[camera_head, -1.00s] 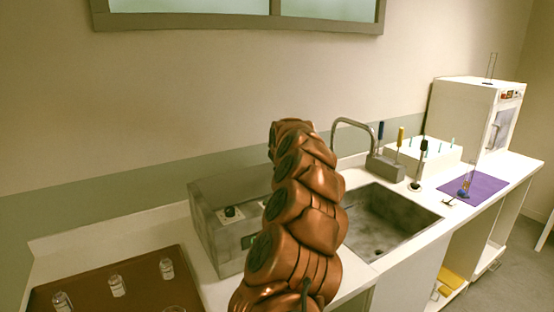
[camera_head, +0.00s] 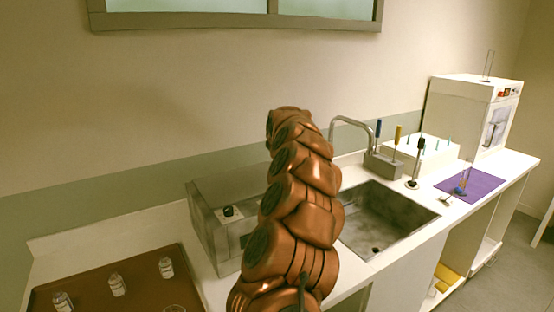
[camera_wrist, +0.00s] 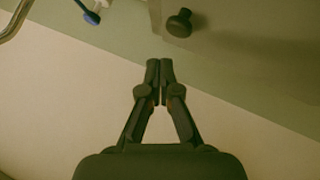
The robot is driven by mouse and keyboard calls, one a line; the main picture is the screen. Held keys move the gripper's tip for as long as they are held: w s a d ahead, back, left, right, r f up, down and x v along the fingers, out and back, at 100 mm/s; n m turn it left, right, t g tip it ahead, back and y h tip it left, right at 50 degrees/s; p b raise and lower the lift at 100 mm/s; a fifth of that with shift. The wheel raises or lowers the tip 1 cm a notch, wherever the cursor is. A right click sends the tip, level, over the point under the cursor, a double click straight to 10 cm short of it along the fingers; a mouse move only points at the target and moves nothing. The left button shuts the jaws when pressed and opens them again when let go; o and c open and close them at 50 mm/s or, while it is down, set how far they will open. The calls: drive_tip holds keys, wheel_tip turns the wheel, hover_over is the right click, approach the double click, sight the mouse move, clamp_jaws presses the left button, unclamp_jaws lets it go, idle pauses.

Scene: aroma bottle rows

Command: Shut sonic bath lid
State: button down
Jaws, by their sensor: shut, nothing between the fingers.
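The sonic bath is the grey metal box (camera_head: 215,235) on the counter left of the sink, with a dark knob on its front. My arm covers its right part, and I cannot tell from the head view how its lid stands. In the wrist view, a dark round knob (camera_wrist: 179,23) sticks out from a greyish-brown panel (camera_wrist: 235,45), which may be the lid. My gripper (camera_wrist: 159,68) is shut and empty, with its fingertips just below that knob in the picture and apart from it. The gripper is hidden behind my arm in the head view.
A sink (camera_head: 385,222) with a curved faucet (camera_head: 352,121) lies right of the bath. A brown tray (camera_head: 130,275) with small glass bottles is at the left. A tool holder (camera_head: 384,165), purple mat (camera_head: 471,185) and white oven (camera_head: 472,115) stand farther right.

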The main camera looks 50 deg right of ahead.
drive_tip(key=s+a+r+b, duration=0.3)
drive_tip(key=s+r, duration=0.3)
drive_tip(key=r, duration=0.2)
drive_tip(key=shift+b, duration=0.35)
drive_tip(key=shift+a+f, duration=0.1)
drive_tip(key=w+a+f+n+y, duration=0.1)
drive_tip(key=a+f+y, duration=0.1)
drive_tip(key=a, duration=1)
drive_tip(key=w+a+f+n+g+y, duration=0.1)
drive_tip(key=a+f+n+y, duration=0.15)
drive_tip(key=a, duration=0.95)
drive_tip(key=w+a+f+y, duration=0.2)
drive_tip(key=a, duration=1.1)
drive_tip(key=s+a+f+g, duration=0.3)
drive_tip(key=s+a+f, duration=0.3)
drive_tip(key=s+a, duration=0.3)
drive_tip(key=s+a+f+g, duration=0.2)
drive_tip(key=s+a+f, duration=0.3)
drive_tip(key=s+a, duration=0.45)
drive_tip(key=s+f+g, duration=0.1)
drive_tip(key=s+f, duration=0.1)
drive_tip(key=s, duration=0.4)
drive_tip(key=s+f+g, duration=0.1)
drive_tip(key=s+f, duration=0.2)
drive_tip(key=s, duration=0.4)
drive_tip(key=shift+a+f+m+g, duration=0.25)
drive_tip(key=shift+f+m+g, duration=0.05)
drive_tip(key=shift+m, duration=0.15)
drive_tip(key=shift+y, duration=0.25)
